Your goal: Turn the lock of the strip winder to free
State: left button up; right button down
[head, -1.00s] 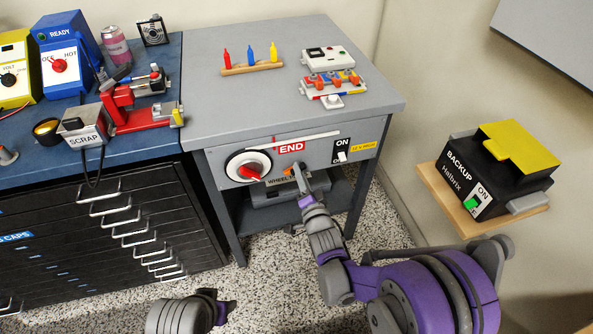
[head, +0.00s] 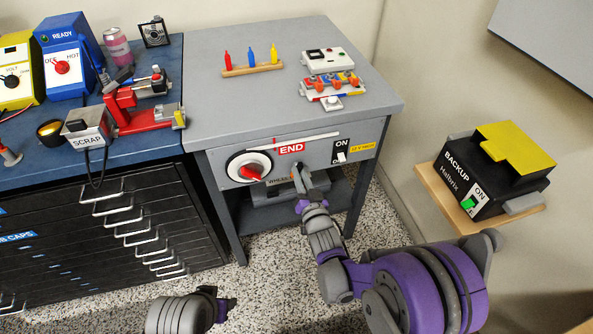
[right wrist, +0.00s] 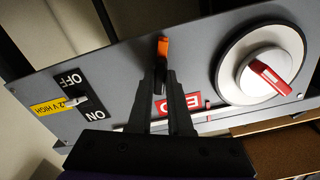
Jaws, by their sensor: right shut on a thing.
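The strip winder is the grey cabinet bench (head: 225,105). Its front panel (right wrist: 120,60) carries a small orange lever (right wrist: 163,47), seemingly the lock, below the red END label. My right gripper (head: 298,172) reaches up to this lever from below right. In the right wrist view its fingertips (right wrist: 164,72) are closed on the lever's near end, and the orange top stands out beyond them. In the head view the gripper mostly hides the lever. My left gripper (head: 230,306) is low in the head view, away from the bench; its jaws are unclear.
A white dial with a red handle (head: 252,171) sits left of the lever. An ON/OFF switch (head: 341,157) is to the right. A black backup box (head: 490,175) stands on a wooden wall shelf. Black drawers (head: 100,235) flank the bench on the left.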

jog(key=n+p, duration=0.1)
jog(key=n, duration=0.3)
jog(key=c, duration=0.7)
grip_release()
jog(key=shift+b+v, duration=0.9)
jog(key=shift+v, duration=2.65)
jog(key=shift+w, duration=0.1)
